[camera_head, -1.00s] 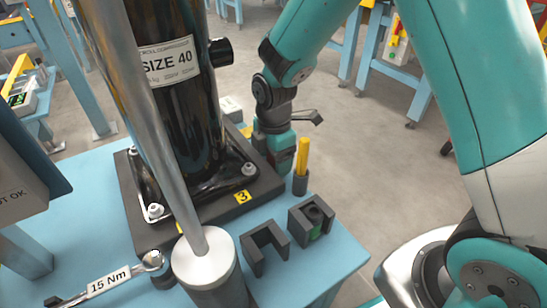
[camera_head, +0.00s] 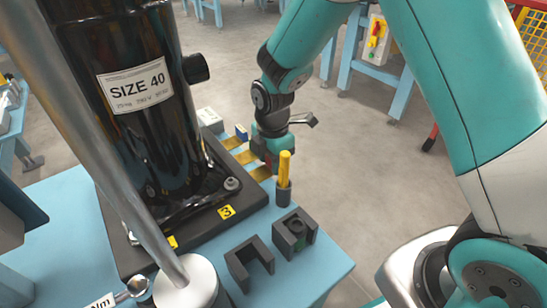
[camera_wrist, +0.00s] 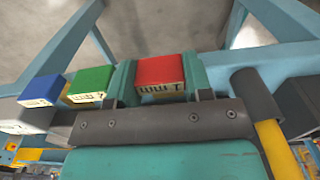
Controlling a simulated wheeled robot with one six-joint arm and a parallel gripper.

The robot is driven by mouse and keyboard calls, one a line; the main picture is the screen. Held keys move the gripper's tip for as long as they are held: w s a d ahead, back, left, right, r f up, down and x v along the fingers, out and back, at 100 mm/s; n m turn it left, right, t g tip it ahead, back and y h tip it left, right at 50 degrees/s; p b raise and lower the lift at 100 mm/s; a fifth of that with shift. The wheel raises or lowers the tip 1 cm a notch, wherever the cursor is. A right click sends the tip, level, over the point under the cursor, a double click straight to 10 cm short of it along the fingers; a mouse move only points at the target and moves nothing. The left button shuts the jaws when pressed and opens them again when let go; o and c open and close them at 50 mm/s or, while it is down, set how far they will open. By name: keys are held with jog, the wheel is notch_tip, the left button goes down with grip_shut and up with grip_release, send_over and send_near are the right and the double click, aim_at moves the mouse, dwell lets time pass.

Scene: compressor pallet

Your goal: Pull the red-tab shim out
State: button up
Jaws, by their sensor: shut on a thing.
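The red-tab shim shows its red block (camera_wrist: 161,77) between the two teal fingers of my gripper (camera_wrist: 161,80) in the wrist view. The gripper is shut on it. In the head view my gripper (camera_head: 268,154) is at the right edge of the black compressor base, with a sliver of red between its fingers. Brass shim strips run from the base toward the tabs. A green tab (camera_wrist: 91,82) and a blue tab (camera_wrist: 42,90) stand left of the red one in the wrist view; the blue tab also shows in the head view (camera_head: 241,132). The red shim's inner end is hidden.
The black compressor (camera_head: 130,110) stands on its base close to the gripper. Two dark blocks (camera_head: 295,234) (camera_head: 250,263) sit on the blue table. Open floor lies right of the table.

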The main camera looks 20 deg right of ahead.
jog(key=shift+w+d, duration=0.1)
jog(key=shift+d, duration=0.05)
jog(key=o, duration=1.3)
jog(key=shift+r, duration=0.1)
notch_tip(320, 180, up, 17)
jog(key=p, duration=0.6)
jog(key=shift+r, duration=0.1)
